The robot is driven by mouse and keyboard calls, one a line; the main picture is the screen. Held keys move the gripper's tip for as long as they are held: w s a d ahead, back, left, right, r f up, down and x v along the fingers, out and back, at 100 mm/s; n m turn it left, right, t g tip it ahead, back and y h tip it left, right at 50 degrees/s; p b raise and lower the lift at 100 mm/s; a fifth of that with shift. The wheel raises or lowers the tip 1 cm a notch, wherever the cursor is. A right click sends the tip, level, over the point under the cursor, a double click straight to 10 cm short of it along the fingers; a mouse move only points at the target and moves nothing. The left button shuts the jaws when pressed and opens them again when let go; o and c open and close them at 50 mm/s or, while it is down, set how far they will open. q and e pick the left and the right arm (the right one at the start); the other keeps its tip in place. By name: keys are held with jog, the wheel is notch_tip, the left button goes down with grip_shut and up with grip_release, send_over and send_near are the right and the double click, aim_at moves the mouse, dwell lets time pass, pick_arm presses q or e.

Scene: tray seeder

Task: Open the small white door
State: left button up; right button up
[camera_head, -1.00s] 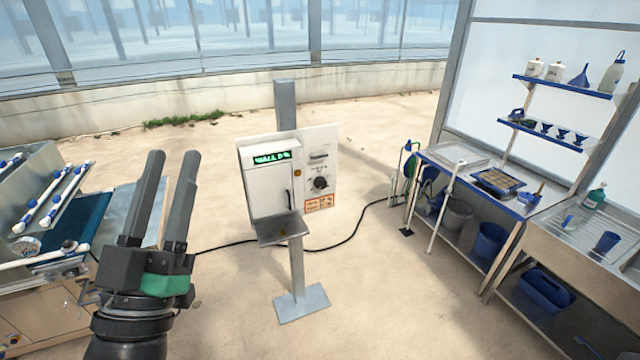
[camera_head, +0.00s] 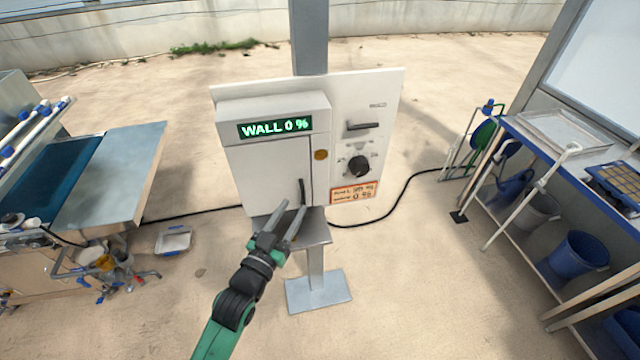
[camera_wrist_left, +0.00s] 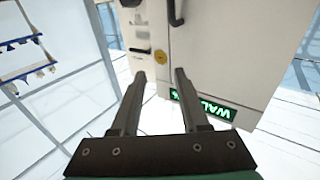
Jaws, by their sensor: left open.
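The small white door (camera_head: 262,172) is the front of a white box on a post-mounted panel and looks shut. Its dark upright handle (camera_head: 302,190) is near its right edge. A green display (camera_head: 275,127) above it reads "WALL 0 %". My left gripper (camera_head: 294,207) is open and empty, its fingers pointing up just below the handle, apparently apart from it. In the left wrist view the scene is upside down, with the door (camera_wrist_left: 230,45) and its handle (camera_wrist_left: 176,14) beyond the open fingers (camera_wrist_left: 160,74). My right gripper is not in view.
A grey shelf (camera_head: 318,228) juts out below the box, close to my left gripper. A knob (camera_head: 359,167) and lever (camera_head: 363,126) are on the panel (camera_head: 385,100). A bench (camera_head: 610,190) stands right, a machine (camera_head: 110,175) left.

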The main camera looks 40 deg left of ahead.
pick_arm(q)
jog(key=b, duration=0.1)
send_near(303, 195)
notch_tip(303, 195, up, 3)
jog(key=d, duration=0.1)
notch_tip(303, 195, down, 3)
jog(key=s+g+b, duration=0.1)
jog(key=s, duration=0.2)
jog(key=b+x, duration=0.2)
jog(key=x, duration=1)
jog(key=shift+r+n, duration=0.3)
jog(key=shift+r, duration=0.05)
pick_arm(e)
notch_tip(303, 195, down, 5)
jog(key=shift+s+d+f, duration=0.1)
pick_arm(q)
jog(key=shift+a, duration=0.1)
jog(key=shift+c, duration=0.2)
grip_shut()
